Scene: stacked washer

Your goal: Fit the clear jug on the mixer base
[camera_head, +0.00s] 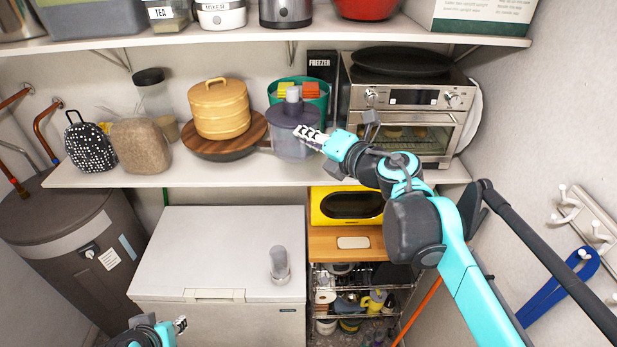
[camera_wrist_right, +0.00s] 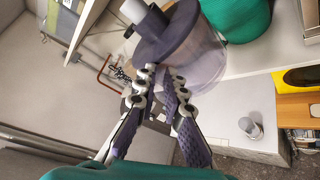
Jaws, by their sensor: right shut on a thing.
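The clear jug (camera_head: 291,143) has a purple-grey lid with a pale chute. In the right wrist view the jug (camera_wrist_right: 207,68) is just beyond my fingers. My right gripper (camera_head: 308,134) is shut on the jug at its near side, also seen in the wrist view (camera_wrist_right: 163,92); the exact grip spot is partly hidden. A small grey-white upright object (camera_head: 280,266), perhaps the mixer base, stands on the white freezer. My left gripper (camera_head: 180,325) is low at the left, its opening unclear.
The long white shelf (camera_head: 250,176) also holds a wooden tray (camera_head: 193,148) with a yellow container, a green tub (camera_head: 313,95) and a toaster oven (camera_head: 415,110). The white freezer lid (camera_head: 210,240) below is mostly clear. A yellow appliance (camera_head: 345,206) stands right of it.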

